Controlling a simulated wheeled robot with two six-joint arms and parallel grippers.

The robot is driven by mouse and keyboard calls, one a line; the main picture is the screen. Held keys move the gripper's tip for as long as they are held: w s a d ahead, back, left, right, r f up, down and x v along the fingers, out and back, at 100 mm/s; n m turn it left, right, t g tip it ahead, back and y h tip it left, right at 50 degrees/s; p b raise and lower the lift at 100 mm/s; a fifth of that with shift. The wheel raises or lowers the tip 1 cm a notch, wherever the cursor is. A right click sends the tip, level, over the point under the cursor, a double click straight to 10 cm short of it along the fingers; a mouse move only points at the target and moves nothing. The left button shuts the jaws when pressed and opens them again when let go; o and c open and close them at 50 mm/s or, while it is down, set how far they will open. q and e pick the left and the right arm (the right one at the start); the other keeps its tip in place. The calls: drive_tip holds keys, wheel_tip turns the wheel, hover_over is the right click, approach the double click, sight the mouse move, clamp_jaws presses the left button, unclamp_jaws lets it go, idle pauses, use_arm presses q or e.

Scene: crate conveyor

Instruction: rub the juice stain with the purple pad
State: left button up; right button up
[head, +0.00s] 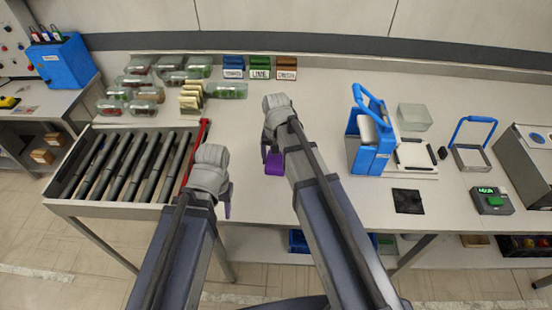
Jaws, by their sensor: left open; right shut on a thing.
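The purple pad (274,165) is at the tips of my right gripper (268,156), low over the white table in the middle of the head view. The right gripper is shut on the pad, and I cannot tell whether the pad touches the table. My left gripper (228,203) is open and empty near the front edge of the table, right of the rollers. No juice stain can be made out; my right arm and gripper hide part of the table.
A roller conveyor (127,203) with a red bar (198,150) lies at left, with several clear packs (138,81) behind it. Three labelled boxes (259,67) stand at the back. A blue carrier (369,155), a black square (408,201) and a scale (491,203) occupy the right.

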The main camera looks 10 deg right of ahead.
drive_tip(key=shift+r, duration=0.1)
wheel_tip(320, 180, up, 3)
drive_tip(key=p, duration=0.3)
idle(0.4)
